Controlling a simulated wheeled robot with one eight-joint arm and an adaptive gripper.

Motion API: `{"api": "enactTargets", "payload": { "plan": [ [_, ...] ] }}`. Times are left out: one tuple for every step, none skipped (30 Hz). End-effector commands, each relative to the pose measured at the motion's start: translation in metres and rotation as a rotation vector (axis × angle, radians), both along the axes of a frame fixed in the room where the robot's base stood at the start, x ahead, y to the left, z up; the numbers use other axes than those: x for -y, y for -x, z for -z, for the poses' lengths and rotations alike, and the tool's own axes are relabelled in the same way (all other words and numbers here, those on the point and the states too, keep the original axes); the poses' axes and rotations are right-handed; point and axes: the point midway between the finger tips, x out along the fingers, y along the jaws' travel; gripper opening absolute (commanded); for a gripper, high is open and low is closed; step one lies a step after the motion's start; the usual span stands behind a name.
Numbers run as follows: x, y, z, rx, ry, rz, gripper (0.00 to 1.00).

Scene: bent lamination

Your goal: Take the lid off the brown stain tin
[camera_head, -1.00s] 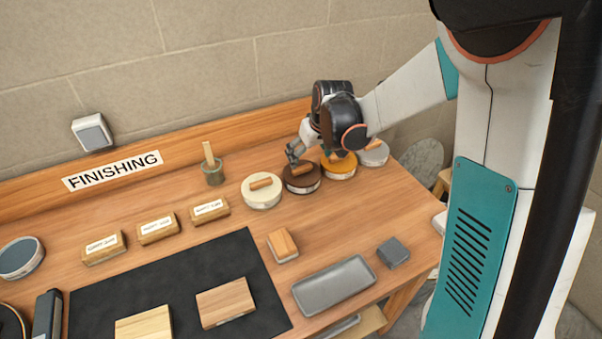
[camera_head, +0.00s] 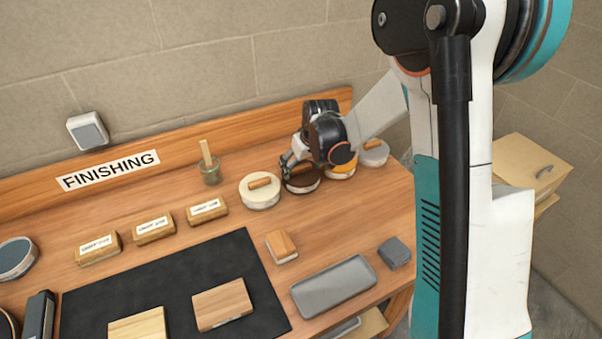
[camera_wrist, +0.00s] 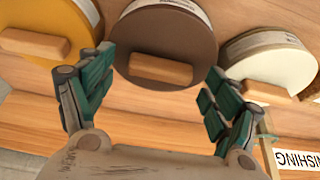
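The brown stain tin (camera_head: 302,184) stands on the bench near the back board, with its brown lid (camera_wrist: 166,42) on and a wooden bar handle (camera_wrist: 161,70) across the lid. My gripper (camera_head: 288,162) is at the tin, partly hiding it in the head view. In the wrist view my gripper (camera_wrist: 154,88) is open, with one green-padded finger on each side of the handle. The handle lies between and slightly beyond the fingertips. I cannot tell whether the fingers touch the lid.
A cream-lidded tin (camera_head: 260,190) stands close on the left. An orange-lidded tin (camera_head: 342,170) and a grey-lidded tin (camera_head: 374,152) stand on the right. A brush pot (camera_head: 210,172), wooden blocks and a grey tray (camera_head: 333,287) are on the bench. Bare wood lies in front of the tins.

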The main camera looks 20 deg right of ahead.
Motion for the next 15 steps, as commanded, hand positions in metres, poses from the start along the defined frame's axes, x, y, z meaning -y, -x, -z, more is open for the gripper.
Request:
{"api": "enactTargets", "payload": {
  "plan": [
    [0.0000,0.0001,-0.0002,0.000,0.000,0.000,0.73],
    [0.0000,0.0001,-0.0002,0.000,0.000,0.000,0.66],
    [0.0001,0.0001,-0.0002,0.000,0.000,0.000,0.57],
    [0.0001,0.0001,-0.0002,0.000,0.000,0.000,0.50],
    [0.0001,0.0001,-0.0002,0.000,0.000,0.000,0.43],
    [0.0001,0.0001,-0.0002,0.000,0.000,0.000,0.35],
    [0.0001,0.0001,-0.0002,0.000,0.000,0.000,0.34],
    [0.0001,0.0001,-0.0002,0.000,0.000,0.000,0.34],
    [0.0001,0.0001,-0.0002,0.000,0.000,0.000,0.34],
    [0.0001,0.0000,-0.0003,0.000,0.000,0.000,0.34],
    [0.0001,0.0000,-0.0003,0.000,0.000,0.000,0.34],
    [0.0002,0.0001,-0.0003,0.000,0.000,0.000,0.34],
    [0.0002,0.0001,-0.0003,0.000,0.000,0.000,0.34],
    [0.0002,0.0000,-0.0003,0.000,0.000,0.000,0.34],
    [0.0002,0.0000,-0.0004,0.000,0.000,0.000,0.34]
  ]
}}
